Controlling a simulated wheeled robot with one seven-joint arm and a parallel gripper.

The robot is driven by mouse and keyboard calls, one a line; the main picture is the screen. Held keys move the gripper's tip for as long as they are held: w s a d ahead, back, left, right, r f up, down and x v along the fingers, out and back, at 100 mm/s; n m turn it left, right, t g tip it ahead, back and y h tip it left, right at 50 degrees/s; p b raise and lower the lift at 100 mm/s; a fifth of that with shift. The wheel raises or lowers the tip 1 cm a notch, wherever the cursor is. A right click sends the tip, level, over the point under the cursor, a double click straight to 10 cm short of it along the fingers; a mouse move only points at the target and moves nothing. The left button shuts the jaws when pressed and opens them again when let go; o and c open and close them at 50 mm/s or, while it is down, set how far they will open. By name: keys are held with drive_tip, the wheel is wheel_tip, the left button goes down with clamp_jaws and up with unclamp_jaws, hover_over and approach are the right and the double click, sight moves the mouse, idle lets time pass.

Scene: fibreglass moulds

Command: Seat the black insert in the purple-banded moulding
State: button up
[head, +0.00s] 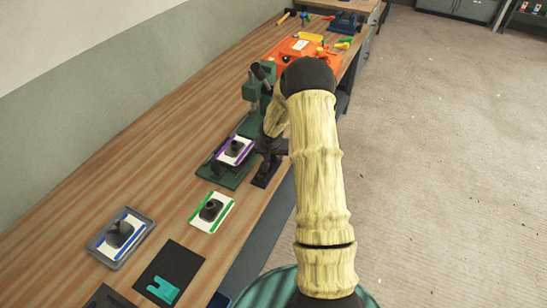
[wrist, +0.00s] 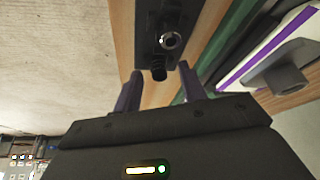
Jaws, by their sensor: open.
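The purple-banded moulding (head: 235,150) is a white plate with purple edge strips and a dark raised boss. It lies on the green base of the press. In the wrist view it shows at the right (wrist: 258,58), outside the fingers. A small black ribbed cylinder, apparently the black insert (wrist: 158,71), shows between the fingertips at a dark holder (wrist: 150,22); I cannot tell whether they touch it. My gripper (wrist: 161,82) is open. In the head view it is at the bench edge, just right of the moulding, partly hidden by my arm.
A silver-rimmed round piece (wrist: 170,40) sits on the holder. A green press (head: 256,92) stands behind the moulding. Nearer are a green-banded moulding (head: 222,213), a blue-banded moulding (head: 104,236) in a tray, and a black mat (head: 180,257) with a teal piece. An orange case (head: 287,57) lies farther back.

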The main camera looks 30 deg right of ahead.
sight(273, 157)
idle(0.5)
clamp_jaws()
wheel_tip(273, 157, up, 10)
idle(0.6)
drive_tip(key=shift+w, duration=0.1)
idle(0.6)
